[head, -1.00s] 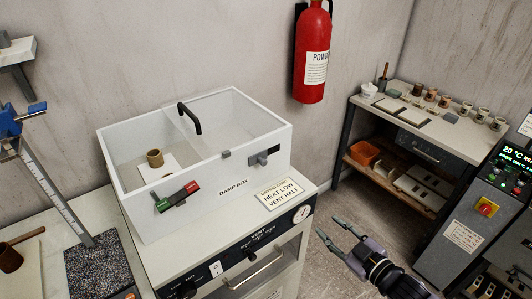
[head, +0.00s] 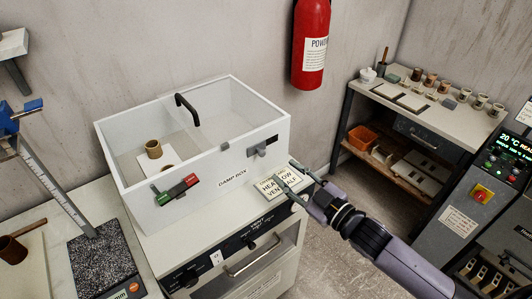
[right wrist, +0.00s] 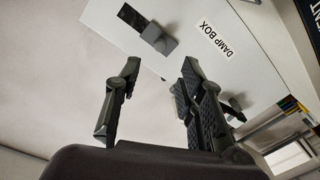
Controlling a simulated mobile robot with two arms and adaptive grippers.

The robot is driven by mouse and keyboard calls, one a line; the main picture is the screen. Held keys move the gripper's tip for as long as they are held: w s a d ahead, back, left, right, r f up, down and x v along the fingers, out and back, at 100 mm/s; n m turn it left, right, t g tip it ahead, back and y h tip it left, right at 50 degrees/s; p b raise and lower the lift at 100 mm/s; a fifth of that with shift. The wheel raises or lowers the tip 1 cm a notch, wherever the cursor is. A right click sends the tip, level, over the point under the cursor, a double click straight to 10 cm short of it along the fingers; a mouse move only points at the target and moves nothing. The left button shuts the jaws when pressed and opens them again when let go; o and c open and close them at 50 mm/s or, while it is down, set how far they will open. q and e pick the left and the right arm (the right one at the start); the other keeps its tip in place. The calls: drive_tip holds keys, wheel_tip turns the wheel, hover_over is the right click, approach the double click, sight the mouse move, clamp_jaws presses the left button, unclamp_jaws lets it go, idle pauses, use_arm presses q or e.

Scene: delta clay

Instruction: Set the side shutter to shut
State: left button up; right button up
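The white damp box (head: 205,185) stands on a cabinet, its top clear or open so I see inside. A small shutter plate with a grey knob (head: 262,148) is on the right part of its front wall. The knob also shows in the right wrist view (right wrist: 166,44), beside a dark slot strip. I cannot tell whether the shutter is open or shut. My right gripper (head: 285,173) is open and empty, in front of and below the knob, apart from it. Its spread fingers fill the middle of the right wrist view (right wrist: 160,70). My left gripper is not in view.
A red and green slider (head: 176,190) is on the box front, left of the DAMP BOX label. A sign (head: 268,187) lies partly behind my right fingers. A brown pot (head: 153,149) is in the box. A fire extinguisher (head: 311,45) hangs behind.

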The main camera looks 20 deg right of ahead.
sight(263, 155)
drive_tip(key=p+x, duration=0.2)
drive_tip(key=x, duration=0.7)
drive_tip(key=shift+w, duration=0.1)
drive_tip(key=shift+c, duration=0.5)
clamp_jaws()
